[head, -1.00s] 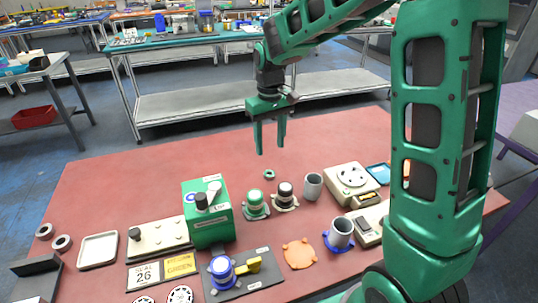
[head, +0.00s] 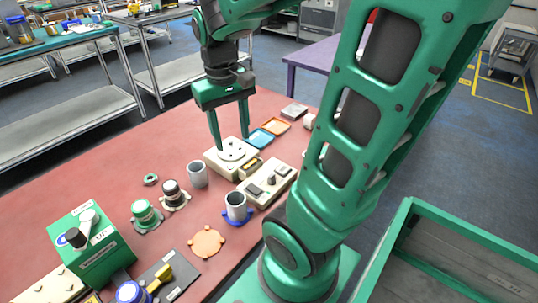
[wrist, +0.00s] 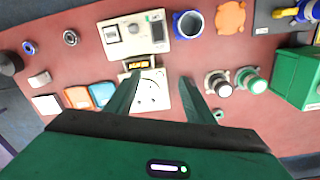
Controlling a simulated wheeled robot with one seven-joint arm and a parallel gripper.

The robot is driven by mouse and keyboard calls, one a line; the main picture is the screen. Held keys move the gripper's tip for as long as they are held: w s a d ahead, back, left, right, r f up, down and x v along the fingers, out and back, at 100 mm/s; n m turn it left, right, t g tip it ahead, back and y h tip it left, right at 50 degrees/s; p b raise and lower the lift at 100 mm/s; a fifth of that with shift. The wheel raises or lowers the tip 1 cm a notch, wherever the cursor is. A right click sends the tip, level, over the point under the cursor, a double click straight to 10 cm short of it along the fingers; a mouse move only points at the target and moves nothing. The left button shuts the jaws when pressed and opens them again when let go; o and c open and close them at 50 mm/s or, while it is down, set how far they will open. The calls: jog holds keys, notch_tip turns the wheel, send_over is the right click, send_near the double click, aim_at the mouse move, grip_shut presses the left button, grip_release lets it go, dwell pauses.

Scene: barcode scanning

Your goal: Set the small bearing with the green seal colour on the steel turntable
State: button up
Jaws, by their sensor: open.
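A small ring-shaped bearing with a green tint (head: 151,180) lies flat on the red table, behind the green-capped and dark-capped fixtures. It also shows in the wrist view (wrist: 218,114), right of my fingers. A pale round disc with dark spots (head: 231,151), which looks like the turntable, sits on a cream box with a small display. In the wrist view the disc (wrist: 152,94) lies between my fingers. My gripper (head: 231,142) is open and empty, pointing down above the disc; the gap to it is hard to judge. Its fingers also show in the wrist view (wrist: 160,80).
A grey cup (head: 197,174) stands between the cream box and the fixtures. A cream control box (head: 268,182) and a cup in a blue ring (head: 237,208) are nearer. Blue (head: 259,139) and orange (head: 275,126) trays lie beyond. Two more rings (wrist: 70,37) show in the wrist view.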

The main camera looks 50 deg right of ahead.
jog(key=shift+o, duration=0.5)
jog(key=s+d+f+m, duration=0.1)
jog(key=s+f+m, duration=0.1)
jog(key=s, duration=1)
jog(key=shift+d+m+y, duration=0.3)
jog(key=shift+d+m, duration=0.1)
jog(key=n+t+y, duration=0.2)
jog(key=n+y, duration=0.6)
jog(key=n, duration=1.4)
send_near(150, 177)
jog(key=shift+w+a+f, duration=0.45)
jog(key=shift+a+f, duration=0.25)
jog(key=shift+a, duration=0.1)
jog(key=shift+s+x, duration=0.2)
jog(key=shift+x, duration=1.15)
jog(key=shift+s+x, duration=0.2)
jog(key=shift+x, duration=1.15)
jog(key=shift+w+d+f, duration=0.1)
jog(key=shift+f, duration=0.05)
jog(key=c, duration=1.3)
